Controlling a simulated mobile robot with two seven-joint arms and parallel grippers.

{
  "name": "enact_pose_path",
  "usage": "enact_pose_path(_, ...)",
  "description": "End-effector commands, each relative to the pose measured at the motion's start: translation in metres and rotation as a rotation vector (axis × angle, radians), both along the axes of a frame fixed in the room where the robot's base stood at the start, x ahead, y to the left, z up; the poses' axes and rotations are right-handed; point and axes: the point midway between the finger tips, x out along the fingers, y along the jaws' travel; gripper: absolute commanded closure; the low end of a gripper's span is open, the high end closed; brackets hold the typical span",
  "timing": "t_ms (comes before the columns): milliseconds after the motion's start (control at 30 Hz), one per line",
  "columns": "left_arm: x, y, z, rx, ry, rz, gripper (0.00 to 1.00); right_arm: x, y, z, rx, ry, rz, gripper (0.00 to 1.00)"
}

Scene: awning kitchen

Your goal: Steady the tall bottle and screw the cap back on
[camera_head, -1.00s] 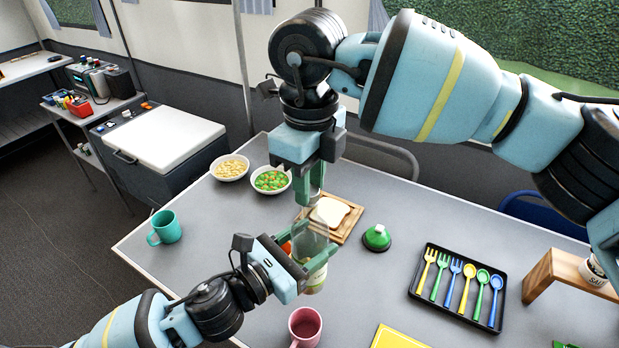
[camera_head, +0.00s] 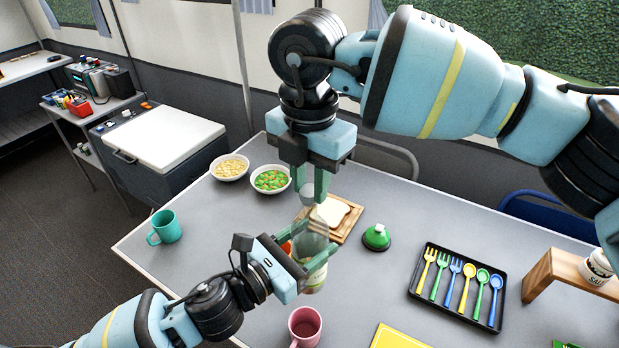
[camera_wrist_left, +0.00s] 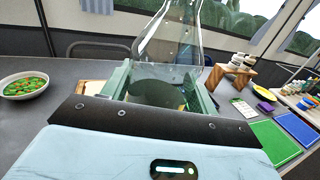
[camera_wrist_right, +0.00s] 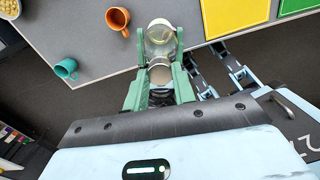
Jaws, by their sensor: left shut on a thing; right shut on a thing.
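The tall clear bottle (camera_head: 316,244) stands upright on the grey table. My left gripper (camera_head: 314,256) is shut around its body from the left. In the left wrist view the glass bottle (camera_wrist_left: 172,45) rises between the fingers and out of the frame. My right gripper (camera_head: 308,184) points down above the bottle and is shut on a small grey cap (camera_head: 307,190). The cap also shows between the fingertips in the right wrist view (camera_wrist_right: 160,75), with the bottle (camera_wrist_right: 159,42) beyond it. I cannot tell whether cap and bottle neck touch.
Bread on a wooden board (camera_head: 349,232) lies close behind the bottle. Two bowls (camera_head: 270,179) stand behind left, a teal mug (camera_head: 165,227) left, a pink mug (camera_head: 305,326) in front. A green bell-shaped thing (camera_head: 377,237) and a cutlery tray (camera_head: 459,312) are at right.

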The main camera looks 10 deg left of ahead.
Motion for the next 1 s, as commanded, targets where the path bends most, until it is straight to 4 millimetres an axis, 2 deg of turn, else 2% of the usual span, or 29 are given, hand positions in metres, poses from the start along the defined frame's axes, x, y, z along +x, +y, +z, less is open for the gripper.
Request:
enact_pose_path(333,-0.0001,0.0001,-0.0004,0.001,0.001,0.0,1.0,0.0003,-0.0001,0.0007,0.003,-0.001,-0.543,0.95)
enact_pose_path(533,-0.0001,0.0001,-0.0005,0.001,0.001,0.0,1.0,0.0002,-0.0001,0.0006,0.002,-0.001,-0.585,0.95)
enact_pose_path(567,-0.0001,0.0001,-0.0005,0.001,0.001,0.0,1.0,0.0002,-0.0001,0.0006,0.002,-0.001,-0.584,0.7)
enact_pose_path(700,0.0,0.0001,-0.0001,0.001,0.001,0.0,1.0,0.0,-0.0001,0.0004,0.002,-0.001,-0.583,0.52)
enact_pose_path(733,0.0,0.0001,-0.0001,0.0,0.0,0.0,1.0,0.0,-0.0001,0.0003,0.002,-0.001,-0.582,0.49)
enact_pose_path(1000,0.0001,0.0001,0.0005,-0.001,-0.001,0.0,1.0,0.0,-0.0001,0.0006,0.001,-0.001,-0.581,0.49)
